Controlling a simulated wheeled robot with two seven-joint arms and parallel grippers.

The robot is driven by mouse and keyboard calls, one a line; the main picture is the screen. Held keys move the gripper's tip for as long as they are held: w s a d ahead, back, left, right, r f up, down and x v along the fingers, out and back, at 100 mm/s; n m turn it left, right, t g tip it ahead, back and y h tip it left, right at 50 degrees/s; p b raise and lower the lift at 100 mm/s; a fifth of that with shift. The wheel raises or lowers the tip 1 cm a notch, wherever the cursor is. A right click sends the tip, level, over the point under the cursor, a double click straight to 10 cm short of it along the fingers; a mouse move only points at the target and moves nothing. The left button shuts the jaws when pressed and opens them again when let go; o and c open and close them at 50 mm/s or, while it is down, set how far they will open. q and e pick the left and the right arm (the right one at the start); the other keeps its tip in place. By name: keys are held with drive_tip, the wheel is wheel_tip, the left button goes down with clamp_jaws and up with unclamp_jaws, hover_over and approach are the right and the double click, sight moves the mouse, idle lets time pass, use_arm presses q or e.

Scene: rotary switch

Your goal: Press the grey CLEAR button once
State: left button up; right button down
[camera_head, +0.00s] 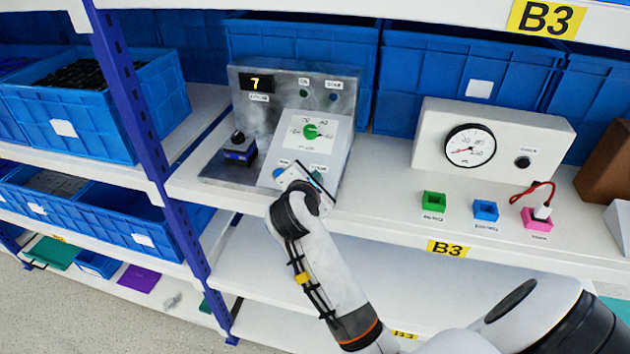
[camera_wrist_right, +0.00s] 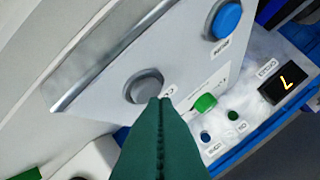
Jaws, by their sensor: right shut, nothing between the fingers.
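The control box (camera_head: 215,168) stands on the shelf, with a sloped front panel and a lit display (camera_head: 257,83) reading 7. In the right wrist view the round grey button (camera_wrist_right: 143,86) sits on the panel beside the blue button (camera_wrist_right: 226,20). My right gripper (camera_wrist_right: 160,102) is shut and empty, its green fingertips overlapping the grey button's lower right edge in that view. I cannot tell whether they touch it. In the head view the right gripper (camera_head: 316,177) is at the panel's lower part and hides the grey button. My left gripper is not in view.
A green knob (camera_head: 311,131) sits higher on the panel; a dark blue switch (camera_head: 239,150) is at its left. Right along the shelf are a gauge box (camera_head: 548,140) and green (camera_head: 433,200), blue (camera_head: 485,210) and pink (camera_head: 534,222) blocks. Blue crates (camera_head: 455,80) stand behind.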

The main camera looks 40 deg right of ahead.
drive_tip(key=shift+d+f+b, duration=0.1)
drive_tip(key=shift+f+b, duration=0.3)
drive_tip(key=shift+b, duration=0.1)
idle(0.6)
drive_tip(key=shift+r, duration=0.1)
drive_tip(key=shift+s+a+r+p, duration=0.15)
drive_tip(key=shift+a+r+p, duration=0.05)
drive_tip(key=shift+r+p, duration=0.45)
drive_tip(key=shift+r, duration=0.1)
drive_tip(key=r+p, duration=0.1)
drive_tip(key=a+r+p, duration=0.1)
drive_tip(key=r, duration=0.1)
drive_tip(key=s+r+p, duration=0.1)
drive_tip(key=shift+s+a+r, duration=0.1)
drive_tip(key=shift+a+r, duration=0.15)
drive_tip(key=shift+r, duration=0.05)
idle(0.8)
